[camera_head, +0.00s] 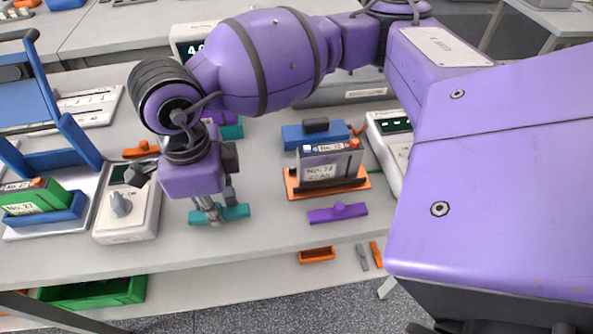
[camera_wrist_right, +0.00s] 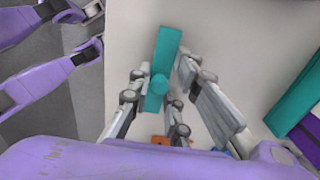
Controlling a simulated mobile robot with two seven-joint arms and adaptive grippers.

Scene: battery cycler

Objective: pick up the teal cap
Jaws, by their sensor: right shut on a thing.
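The teal cap (camera_head: 236,212) is a flat bar with a round knob, near the front edge of the table. My right gripper (camera_head: 208,213) points down at it, with its fingers at the cap. In the right wrist view the cap (camera_wrist_right: 164,50) lies lengthwise between the fingertips, and the right gripper (camera_wrist_right: 158,88) is shut on its knob. The cap is at or very near table height; I cannot tell if it touches the table. My left gripper does not show.
A grey device with a knob (camera_head: 120,206) stands close to the left. A purple cap (camera_head: 338,213) and an orange holder with a grey battery (camera_head: 331,172) are to the right. A green battery (camera_head: 34,202) sits in a blue holder at far left. A green bin (camera_head: 95,290) is below.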

